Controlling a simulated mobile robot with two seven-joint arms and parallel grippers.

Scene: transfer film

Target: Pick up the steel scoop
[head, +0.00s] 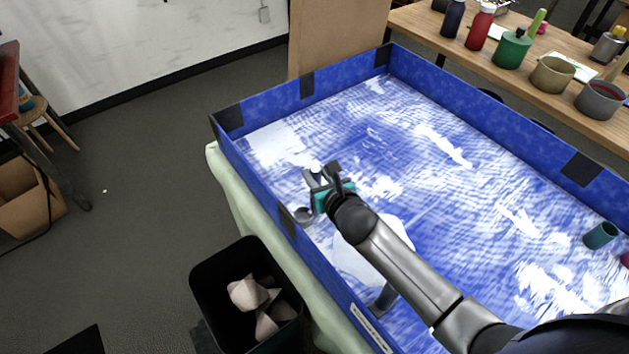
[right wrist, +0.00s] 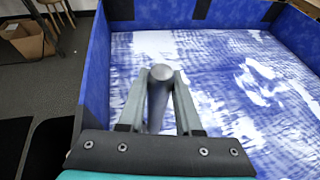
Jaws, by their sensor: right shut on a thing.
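My right gripper (head: 318,178) is over the left part of the blue-walled tray (head: 260,168), near its left wall. In the right wrist view, its two grey fingers (right wrist: 159,90) are closed on the grey, round-ended handle of the steel scoop (right wrist: 161,74). The handle points toward the camera, and its lower part is hidden between the fingers. In the head view, a small grey bowl shape (head: 303,214), seemingly part of the scoop, shows just below the gripper. I cannot tell whether the scoop touches the tray floor. My left gripper is not in view.
A teal cup (head: 600,235) is at the tray's right. A black bin (head: 215,290) stands outside the left wall. A wooden table (head: 430,30) with bottles and pots is behind.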

